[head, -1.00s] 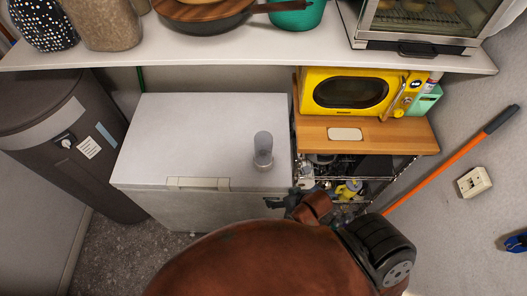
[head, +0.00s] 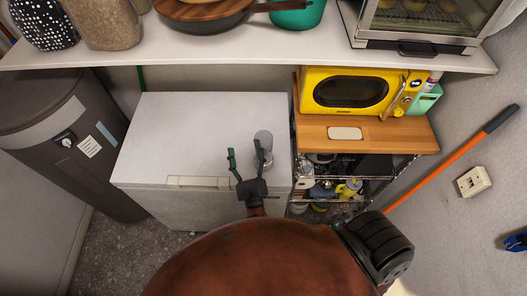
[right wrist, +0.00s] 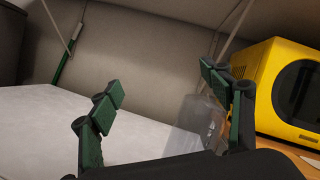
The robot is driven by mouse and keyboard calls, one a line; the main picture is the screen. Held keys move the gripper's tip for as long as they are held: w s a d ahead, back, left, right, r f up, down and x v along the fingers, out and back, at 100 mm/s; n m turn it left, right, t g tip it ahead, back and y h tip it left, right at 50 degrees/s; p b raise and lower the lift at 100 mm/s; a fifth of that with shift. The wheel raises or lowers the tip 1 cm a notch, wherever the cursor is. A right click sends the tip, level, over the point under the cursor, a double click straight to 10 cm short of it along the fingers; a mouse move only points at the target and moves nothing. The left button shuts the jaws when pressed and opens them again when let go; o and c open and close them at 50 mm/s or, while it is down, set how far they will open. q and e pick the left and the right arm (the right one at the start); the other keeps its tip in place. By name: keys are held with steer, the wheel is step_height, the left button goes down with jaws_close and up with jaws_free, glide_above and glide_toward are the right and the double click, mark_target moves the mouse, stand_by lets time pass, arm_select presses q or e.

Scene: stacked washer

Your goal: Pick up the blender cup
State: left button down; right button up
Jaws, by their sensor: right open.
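The blender cup (head: 264,137) is a translucent grey cup standing upright on the white lid of a chest freezer (head: 190,130), near its right side. My right gripper (head: 244,155) is open and empty over the front of the lid. Its right finger overlaps the cup's left edge in the head view. In the right wrist view the cup (right wrist: 192,130) shows ahead, inward of the right finger and partly hidden by it. The open gripper (right wrist: 160,90) also shows there. I cannot tell whether the finger touches the cup. My left gripper is not in view.
A yellow microwave (head: 350,92) sits on a wooden-topped wire rack (head: 390,135) right of the freezer. A shelf (head: 210,53) with pans and jars overhangs the back. A dark bin (head: 70,130) stands at left. The lid's left and middle are clear.

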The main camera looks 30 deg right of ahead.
mark_target(263, 143)
steer(key=s+d+f+m+g+h, duration=0.4)
steer(key=f+m+g+h, duration=0.2)
steer(key=m, duration=0.5)
steer(key=shift+g+h, duration=0.3)
steer(key=shift+p+x, duration=1.2)
steer(key=shift+x, duration=2.75)
steer(key=shift+w+a, duration=0.1)
steer(key=shift+a, duration=0.05)
steer(key=shift+c, duration=0.8)
steer(key=c, duration=1.7)
jaws_close()
steer(key=shift+r, duration=0.1)
